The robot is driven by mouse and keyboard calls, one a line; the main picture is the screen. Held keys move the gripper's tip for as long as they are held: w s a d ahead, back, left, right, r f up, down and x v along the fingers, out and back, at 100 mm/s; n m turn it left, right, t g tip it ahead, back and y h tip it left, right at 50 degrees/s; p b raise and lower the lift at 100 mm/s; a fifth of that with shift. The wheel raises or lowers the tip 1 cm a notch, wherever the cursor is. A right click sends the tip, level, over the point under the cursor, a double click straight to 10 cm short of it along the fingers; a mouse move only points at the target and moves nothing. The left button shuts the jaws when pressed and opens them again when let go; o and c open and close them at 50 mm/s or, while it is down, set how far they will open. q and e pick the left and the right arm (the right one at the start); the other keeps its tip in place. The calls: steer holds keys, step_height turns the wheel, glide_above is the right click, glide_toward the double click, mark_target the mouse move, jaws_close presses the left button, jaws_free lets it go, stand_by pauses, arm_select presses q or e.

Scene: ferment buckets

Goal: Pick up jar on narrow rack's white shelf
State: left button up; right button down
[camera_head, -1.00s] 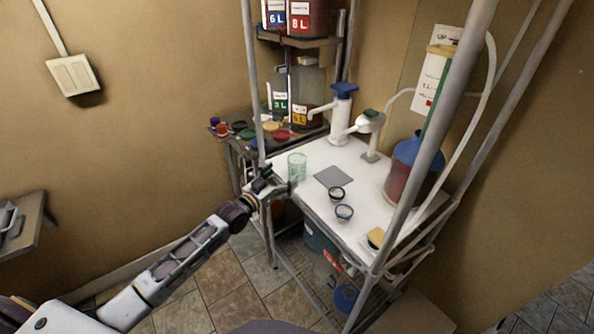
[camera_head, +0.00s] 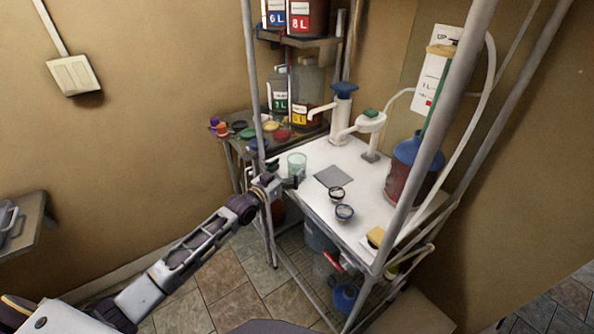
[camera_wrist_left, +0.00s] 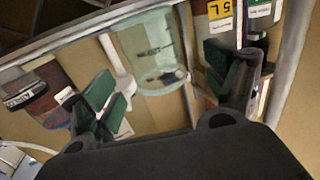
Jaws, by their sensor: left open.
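A clear, pale green jar (camera_head: 296,160) stands upright at the near left corner of the white shelf (camera_head: 318,155) of the narrow rack. My left gripper (camera_head: 285,174) is open and empty just in front of the jar, at the shelf's left edge. In the left wrist view, the jar (camera_wrist_left: 148,45) shows beyond and between the two spread green-padded fingers (camera_wrist_left: 165,88). A gap shows on both sides of it. My right gripper is not in view.
Rack posts stand close to my left arm and at the front right (camera_head: 420,170). Several coloured lids lie on the dark table behind.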

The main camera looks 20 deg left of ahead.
mark_target(291, 167)
arm_select(q)
steer(key=shift+r+p+x, duration=0.15)
steer(key=shift+p+x, duration=0.05)
steer(key=shift+x, duration=0.65)
steer(key=shift+r+p+x, duration=0.15)
steer(key=shift+r+x, duration=0.05)
steer(key=shift+x, duration=1.55)
steer(key=shift+s+d+f, duration=0.1)
steer(key=shift+d, duration=0.05)
steer(key=c, duration=1.2)
step_height(291, 167, up, 10)
